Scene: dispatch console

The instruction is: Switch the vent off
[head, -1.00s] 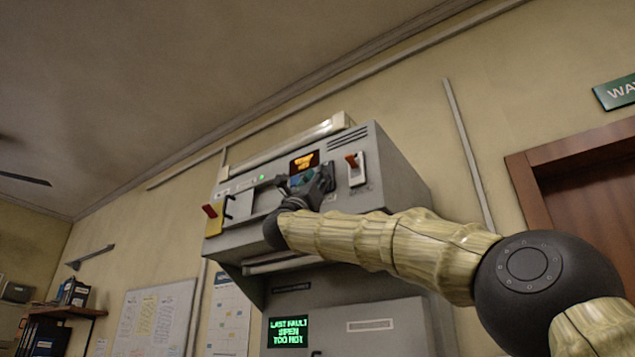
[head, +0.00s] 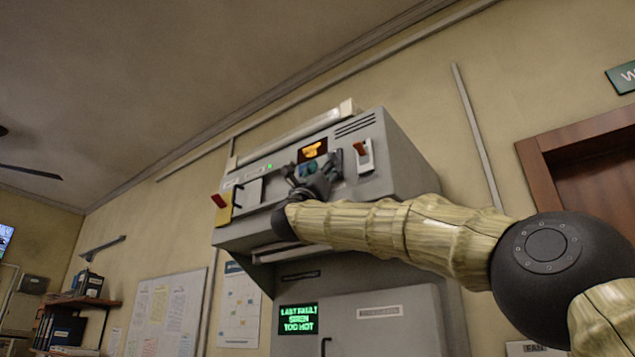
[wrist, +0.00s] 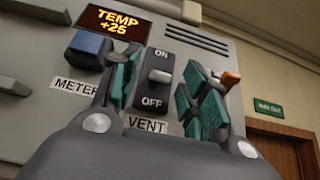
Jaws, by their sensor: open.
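The vent switch (wrist: 159,74) is a grey rocker on a dark plate, with ON above, OFF below and a VENT label (wrist: 146,125) under it. In the wrist view it stands between the two green-padded fingers of my gripper (wrist: 163,92). The gripper is open, one finger on each side, and nothing is held. I cannot tell whether a finger touches the switch, or surely which way the rocker is set. In the head view my gripper (head: 314,178) is in front of the console panel and hides the switch.
A TEMP display (wrist: 119,25) is above. A red lever (head: 218,201) is at the console's left.

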